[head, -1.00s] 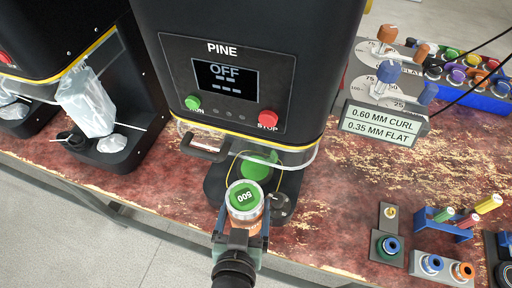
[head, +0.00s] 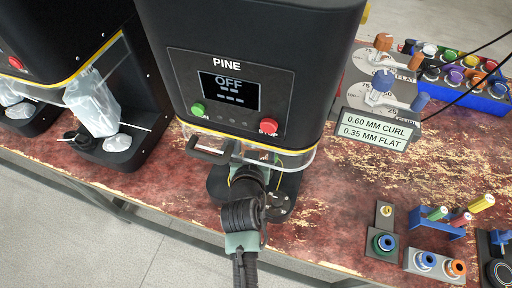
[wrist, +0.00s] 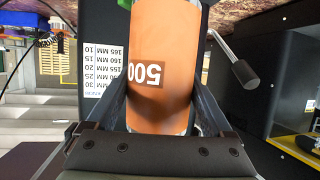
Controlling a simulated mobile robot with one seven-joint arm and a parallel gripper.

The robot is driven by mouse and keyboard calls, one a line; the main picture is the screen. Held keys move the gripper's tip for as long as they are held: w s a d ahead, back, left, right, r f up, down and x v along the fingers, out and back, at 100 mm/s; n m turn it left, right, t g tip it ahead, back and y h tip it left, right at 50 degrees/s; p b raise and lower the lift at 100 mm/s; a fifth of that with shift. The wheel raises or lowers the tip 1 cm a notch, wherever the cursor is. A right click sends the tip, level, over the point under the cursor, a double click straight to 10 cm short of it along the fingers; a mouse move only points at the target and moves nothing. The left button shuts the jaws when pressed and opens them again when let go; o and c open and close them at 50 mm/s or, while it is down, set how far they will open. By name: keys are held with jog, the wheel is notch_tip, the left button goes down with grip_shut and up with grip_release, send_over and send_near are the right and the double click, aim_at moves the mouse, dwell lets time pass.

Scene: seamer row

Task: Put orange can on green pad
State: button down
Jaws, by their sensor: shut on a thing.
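The orange can (wrist: 160,82), marked 500, fills the middle of the wrist view. My gripper (wrist: 162,100) is shut on it, with one finger on each side. In the head view my wrist and arm reach into the bay under the PINE machine (head: 229,90) and hide the can. The green pad is also hidden there behind my arm, inside the bay. I cannot tell whether the can touches the pad or hangs above it.
A clear guard (head: 290,160) and a black handle (head: 207,150) edge the bay closely. A lever (wrist: 238,65) stands right of the can in the wrist view. A size sign (head: 378,129) and colored tooling (head: 425,263) lie to the right.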

jog(key=shift+w+r, duration=0.1)
jog(key=shift+w, duration=0.35)
jog(key=shift+f, duration=1.7)
jog(key=shift+f, duration=0.1)
grip_release()
jog(key=shift+s+f, duration=0.15)
jog(key=shift+r, duration=0.3)
jog(key=shift+s, duration=0.35)
jog(key=v, duration=1.1)
